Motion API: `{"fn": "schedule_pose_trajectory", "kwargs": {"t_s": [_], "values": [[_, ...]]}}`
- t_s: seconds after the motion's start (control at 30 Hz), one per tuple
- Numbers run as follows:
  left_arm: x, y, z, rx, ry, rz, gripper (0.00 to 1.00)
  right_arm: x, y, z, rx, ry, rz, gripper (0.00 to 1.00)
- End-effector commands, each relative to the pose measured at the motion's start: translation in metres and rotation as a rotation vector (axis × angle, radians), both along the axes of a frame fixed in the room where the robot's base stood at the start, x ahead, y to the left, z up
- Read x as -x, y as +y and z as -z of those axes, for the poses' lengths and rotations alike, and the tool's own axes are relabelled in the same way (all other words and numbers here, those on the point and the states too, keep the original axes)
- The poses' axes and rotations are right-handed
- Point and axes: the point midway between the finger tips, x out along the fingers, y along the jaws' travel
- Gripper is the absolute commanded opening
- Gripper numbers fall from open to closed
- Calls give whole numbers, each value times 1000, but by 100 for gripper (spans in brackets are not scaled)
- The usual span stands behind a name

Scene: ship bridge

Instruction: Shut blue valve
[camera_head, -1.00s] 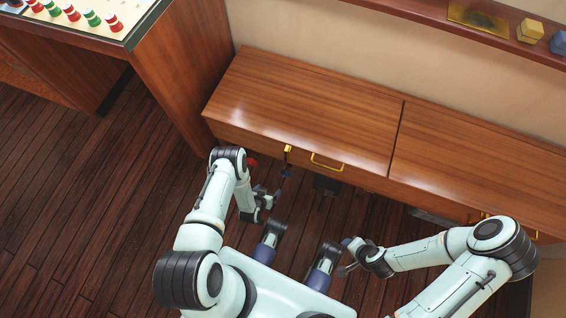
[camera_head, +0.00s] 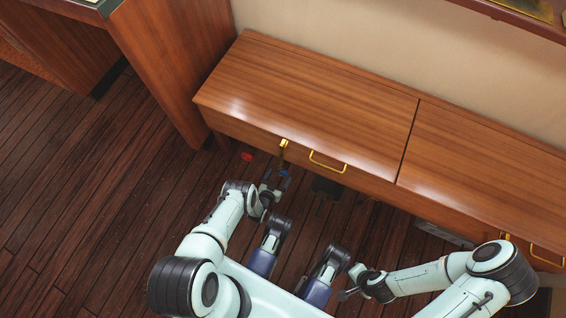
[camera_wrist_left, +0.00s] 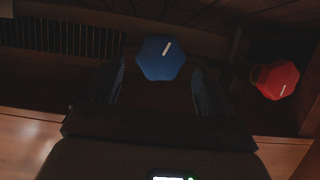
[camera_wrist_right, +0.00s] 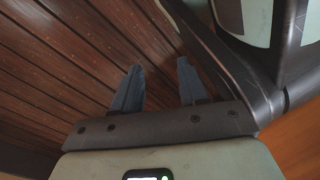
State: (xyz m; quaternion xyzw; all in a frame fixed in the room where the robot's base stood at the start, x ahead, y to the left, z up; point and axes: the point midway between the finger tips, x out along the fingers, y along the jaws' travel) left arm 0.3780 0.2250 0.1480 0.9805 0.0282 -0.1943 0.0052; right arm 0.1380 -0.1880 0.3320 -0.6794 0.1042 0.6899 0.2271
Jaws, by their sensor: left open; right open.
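The blue valve (camera_wrist_left: 160,58) is a flat, many-sided knob with a white mark, at the upper middle of the left wrist view. My left gripper (camera_wrist_left: 158,82) is open, with one dark finger on each side of the knob in that view; I cannot tell whether they touch it. In the head view my left gripper (camera_head: 274,182) is low in front of the cabinet, and the valve is hard to make out there. My right gripper (camera_wrist_right: 158,78) is open and empty over the floor, apart from the cabinet.
A red valve (camera_wrist_left: 275,80) is right of the blue one and also shows in the head view (camera_head: 247,156). The wooden cabinet (camera_head: 310,95) overhangs this spot, with a yellow drawer handle (camera_head: 328,163) nearby. The plank floor (camera_head: 90,210) at left is clear.

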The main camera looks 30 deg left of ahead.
Motion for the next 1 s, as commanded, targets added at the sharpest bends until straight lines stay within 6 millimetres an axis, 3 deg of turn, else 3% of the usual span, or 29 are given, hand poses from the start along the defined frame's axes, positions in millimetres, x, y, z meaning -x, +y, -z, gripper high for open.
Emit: {"fn": "schedule_pose_trajectory", "kwargs": {"t_s": [0.1, 0.3, 0.7, 0.87, 1.0], "values": [[-18, 1, 9, 0, -2, 0, 86, 20, -2, 14, -4, 66, 7, 43], [-35, 2, 16, 1, 0, 0, 86, 42, -5, 23, -9, 139, 14, 43], [-40, 2, 17, 1, 1, 0, 86, 49, -6, 25, -11, 162, 16, 43], [-40, 2, 17, 1, 1, 0, 34, 49, -6, 25, -11, 161, 15, 43], [-40, 2, 17, 0, 1, 0, 31, 49, -6, 25, -11, 161, 15, 43]]}}
